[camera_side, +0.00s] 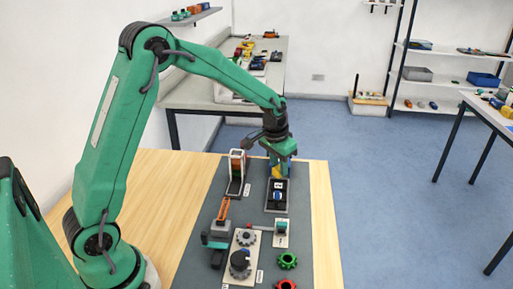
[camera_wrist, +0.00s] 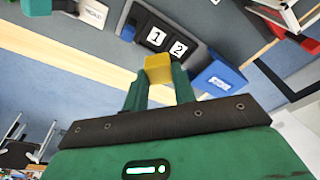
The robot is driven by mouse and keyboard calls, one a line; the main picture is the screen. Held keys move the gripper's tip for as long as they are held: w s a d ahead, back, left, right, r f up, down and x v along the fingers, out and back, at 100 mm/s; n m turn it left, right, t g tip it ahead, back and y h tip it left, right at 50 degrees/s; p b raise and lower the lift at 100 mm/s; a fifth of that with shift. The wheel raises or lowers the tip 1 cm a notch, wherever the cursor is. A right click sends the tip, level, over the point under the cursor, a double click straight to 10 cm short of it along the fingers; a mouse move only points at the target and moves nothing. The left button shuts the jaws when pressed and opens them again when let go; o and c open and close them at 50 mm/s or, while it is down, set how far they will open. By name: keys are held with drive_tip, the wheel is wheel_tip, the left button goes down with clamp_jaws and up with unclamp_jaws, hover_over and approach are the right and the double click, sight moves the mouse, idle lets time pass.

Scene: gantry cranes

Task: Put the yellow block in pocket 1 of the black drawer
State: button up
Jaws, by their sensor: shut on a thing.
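My gripper (camera_side: 279,160) is shut on the yellow block (camera_wrist: 158,67), which sits between the green fingertips in the wrist view. A small part of the yellow block (camera_side: 276,172) shows below my gripper in the side view. The black drawer (camera_side: 267,205) stands below the gripper at the far end of the grey mat. In the wrist view the drawer (camera_wrist: 132,22) lies just beyond the block, with white labels 1 (camera_wrist: 155,37) and 2 (camera_wrist: 179,48). The block appears held above the drawer area; its exact height is unclear. The pocket insides are hard to see.
A blue thing (camera_wrist: 218,78) is close to the right finger in the wrist view. A frame with an orange part (camera_side: 236,170) stands left of the drawer. Bare wood (camera_side: 322,210) runs along the right edge.

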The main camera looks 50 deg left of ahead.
drive_tip(key=shift+f, duration=0.1)
drive_tip(key=shift+f, duration=3.3)
drive_tip(key=shift+f, duration=0.65)
drive_tip(key=o, duration=1)
drive_tip(key=shift+r, duration=0.15)
drive_tip(key=shift+s+r, duration=0.2)
drive_tip(key=shift+r, duration=1.05)
drive_tip(key=shift+s+r, duration=0.25)
drive_tip(key=shift+r, duration=0.95)
drive_tip(key=shift+s+r, duration=0.2)
drive_tip(key=shift+r, duration=1.05)
